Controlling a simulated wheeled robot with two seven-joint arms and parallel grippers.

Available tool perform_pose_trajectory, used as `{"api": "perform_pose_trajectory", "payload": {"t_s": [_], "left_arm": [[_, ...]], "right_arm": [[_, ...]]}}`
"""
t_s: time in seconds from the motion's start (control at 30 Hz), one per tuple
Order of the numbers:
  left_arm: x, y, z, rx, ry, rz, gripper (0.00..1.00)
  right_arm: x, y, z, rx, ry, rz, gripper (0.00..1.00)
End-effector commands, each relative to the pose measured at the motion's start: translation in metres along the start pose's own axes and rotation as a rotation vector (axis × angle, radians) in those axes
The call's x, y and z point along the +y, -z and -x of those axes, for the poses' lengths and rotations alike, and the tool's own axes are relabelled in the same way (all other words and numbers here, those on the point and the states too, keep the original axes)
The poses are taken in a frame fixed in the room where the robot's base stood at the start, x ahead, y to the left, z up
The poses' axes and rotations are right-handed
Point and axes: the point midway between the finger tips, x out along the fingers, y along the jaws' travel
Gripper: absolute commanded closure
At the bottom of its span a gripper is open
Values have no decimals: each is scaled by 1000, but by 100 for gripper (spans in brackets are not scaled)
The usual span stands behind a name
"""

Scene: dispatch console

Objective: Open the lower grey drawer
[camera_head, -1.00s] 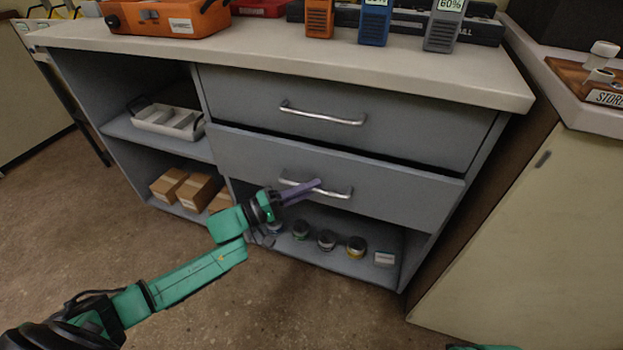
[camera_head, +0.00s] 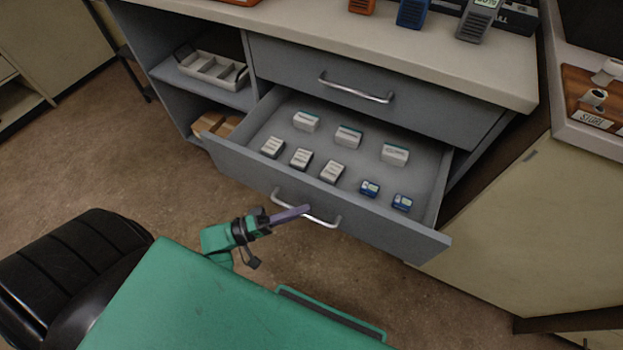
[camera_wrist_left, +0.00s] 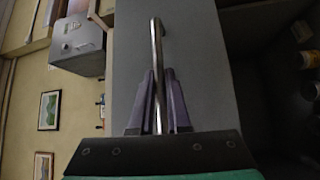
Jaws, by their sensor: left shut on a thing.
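The lower grey drawer (camera_head: 375,228) is pulled well out of the cabinet, and its inside shows from above. It holds several small white boxes (camera_head: 348,136) and two small blue items (camera_head: 370,188). Its silver bar handle (camera_head: 325,221) is on the front. My left gripper (camera_head: 303,210) is shut on this handle. In the left wrist view the purple fingers (camera_wrist_left: 158,100) lie on both sides of the handle bar (camera_wrist_left: 157,50). My right gripper is not in view.
The upper grey drawer (camera_head: 300,75) is closed above. The countertop (camera_head: 350,42) bears several handsets. An open shelf with a divided tray (camera_head: 212,70) is on the left. A beige cabinet (camera_head: 500,240) stands close on the right. The floor at left (camera_head: 120,170) is clear.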

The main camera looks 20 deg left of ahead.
Motion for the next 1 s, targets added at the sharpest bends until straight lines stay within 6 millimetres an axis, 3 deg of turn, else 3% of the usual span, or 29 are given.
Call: {"api": "perform_pose_trajectory", "payload": {"t_s": [0.03,0.3,0.77,0.8,0.87,1.0], "left_arm": [[5,-6,6,0,3,1,100],[8,-26,28,1,0,-2,100],[8,-30,31,1,-1,-2,100],[8,-30,31,1,-2,-2,78],[8,-30,31,1,-1,-2,55],[8,-30,31,0,-2,-2,55]], "right_arm": [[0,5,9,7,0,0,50],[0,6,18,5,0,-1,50],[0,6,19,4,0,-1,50],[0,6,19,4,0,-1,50],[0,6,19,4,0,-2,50],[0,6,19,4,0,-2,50]]}}
